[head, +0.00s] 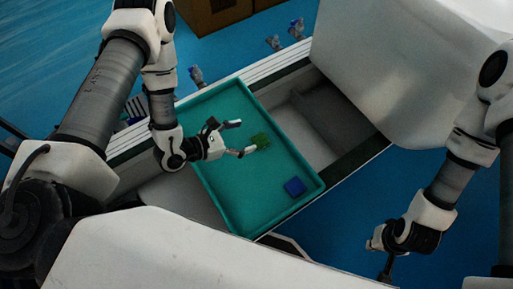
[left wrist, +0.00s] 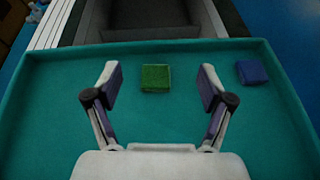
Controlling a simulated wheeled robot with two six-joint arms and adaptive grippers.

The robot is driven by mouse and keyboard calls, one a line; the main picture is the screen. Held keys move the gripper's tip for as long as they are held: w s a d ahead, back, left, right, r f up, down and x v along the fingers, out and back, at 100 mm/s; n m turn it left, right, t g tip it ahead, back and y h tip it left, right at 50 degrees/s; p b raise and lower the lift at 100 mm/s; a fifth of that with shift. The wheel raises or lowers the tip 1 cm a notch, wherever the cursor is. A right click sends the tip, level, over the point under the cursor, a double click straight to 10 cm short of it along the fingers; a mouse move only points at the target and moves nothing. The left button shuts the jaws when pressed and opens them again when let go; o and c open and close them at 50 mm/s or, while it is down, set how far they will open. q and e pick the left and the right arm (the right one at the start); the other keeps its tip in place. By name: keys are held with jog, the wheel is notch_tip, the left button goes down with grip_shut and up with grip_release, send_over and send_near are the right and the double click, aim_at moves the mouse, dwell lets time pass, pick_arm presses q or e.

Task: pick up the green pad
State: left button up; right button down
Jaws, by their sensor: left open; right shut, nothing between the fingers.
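The green pad (head: 260,140) is a small square lying flat on the teal tray (head: 223,205). In the left wrist view, the green pad (left wrist: 155,78) shows between and just beyond my open fingertips. My left gripper (head: 238,138) is open above the tray, its fingers pointing at the pad, and it holds nothing. It also shows in the left wrist view (left wrist: 160,80). I cannot tell its exact height over the tray. My right gripper (head: 386,268) hangs low at the right, away from the tray, shut and empty; its fingertips are small and dark.
A blue pad (head: 294,187) lies on the tray near its front right corner; it also shows in the left wrist view (left wrist: 252,72). The tray has a raised rim and rests on a pale line with open compartments (head: 335,115). A brown box (head: 215,12) stands at the back.

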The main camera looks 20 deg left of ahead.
pick_arm(q)
jog(key=b, duration=0.2)
send_near(261, 139)
jog(key=shift+w+d+r, duration=0.1)
jog(key=shift+w+d, duration=0.2)
jog(key=shift+d, duration=0.65)
jog(key=x, duration=0.7)
jog(key=shift+w+a+f, duration=0.25)
jog(key=shift+a+f, duration=0.1)
jog(key=shift+f, duration=0.05)
jog(key=c, duration=0.8)
pick_arm(e)
notch_tip(261, 139, down, 4)
jog(key=shift+r, duration=0.1)
